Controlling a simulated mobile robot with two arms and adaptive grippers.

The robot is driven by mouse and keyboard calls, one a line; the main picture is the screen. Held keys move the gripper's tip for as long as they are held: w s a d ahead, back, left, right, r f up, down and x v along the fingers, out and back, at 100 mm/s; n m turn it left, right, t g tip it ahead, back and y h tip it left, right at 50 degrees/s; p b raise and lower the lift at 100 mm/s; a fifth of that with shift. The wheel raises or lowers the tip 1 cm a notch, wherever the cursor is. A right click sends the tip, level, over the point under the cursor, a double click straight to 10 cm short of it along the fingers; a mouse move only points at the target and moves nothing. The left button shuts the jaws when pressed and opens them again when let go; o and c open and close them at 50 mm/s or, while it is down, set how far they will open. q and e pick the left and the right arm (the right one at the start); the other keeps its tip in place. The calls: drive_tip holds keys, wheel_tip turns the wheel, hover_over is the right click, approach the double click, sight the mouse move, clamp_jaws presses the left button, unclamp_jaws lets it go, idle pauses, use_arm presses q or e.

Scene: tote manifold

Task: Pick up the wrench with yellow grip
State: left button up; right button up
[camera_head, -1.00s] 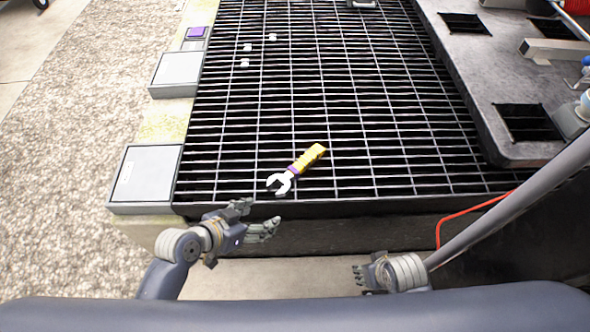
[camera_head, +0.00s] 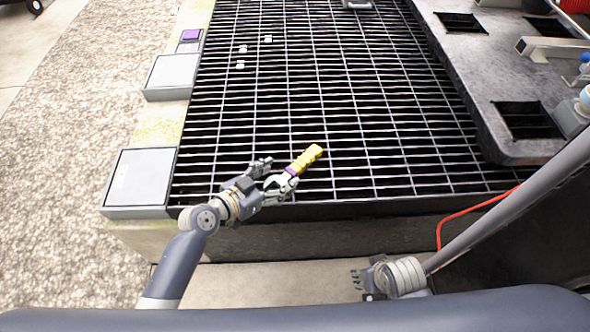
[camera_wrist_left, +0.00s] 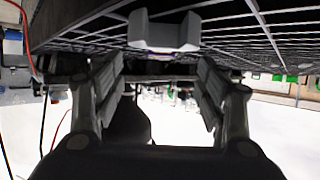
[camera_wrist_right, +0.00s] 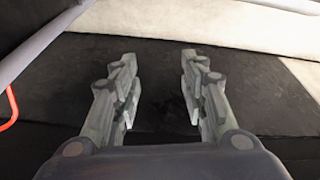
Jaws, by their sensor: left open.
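The wrench with yellow grip (camera_head: 306,159) lies on the black grating (camera_head: 360,150) near its front edge. Its pale open jaw end points toward the lower left, with a purple band below the yellow handle. My left gripper (camera_head: 270,177) is open at the wrench's jaw end, one finger on either side of it in the head view. In the left wrist view the pale wrench jaw (camera_wrist_left: 163,34) shows ahead between the spread fingers (camera_wrist_left: 160,85); no grip on it is visible. My right gripper (camera_head: 358,278) is low in front of the platform, open and empty in the right wrist view (camera_wrist_right: 160,75).
Grey boxes (camera_head: 138,178) line the left edge of the grating. Several small white pieces (camera_head: 242,49) lie farther back. A dark slab with square openings (camera_head: 475,75) stands on the right. A red cable (camera_head: 470,212) hangs at the front right.

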sight(293, 168)
use_arm(q)
drive_tip(key=shift+f+b+x, duration=0.15)
drive_tip(key=shift+b+x, duration=0.15)
drive_tip(key=shift+x, duration=1.05)
drive_tip(key=shift+f+b+x, duration=0.1)
drive_tip(key=shift+b+x, duration=0.15)
drive_tip(key=shift+x, duration=1.15)
drive_tip(key=shift+a, duration=0.1)
use_arm(e)
wheel_tip(293, 168, up, 4)
drive_tip(key=shift+d, duration=0.1)
use_arm(q)
drive_tip(key=c, duration=1.4)
drive_tip(key=shift+r, duration=0.1)
drive_tip(key=shift+c, duration=0.5)
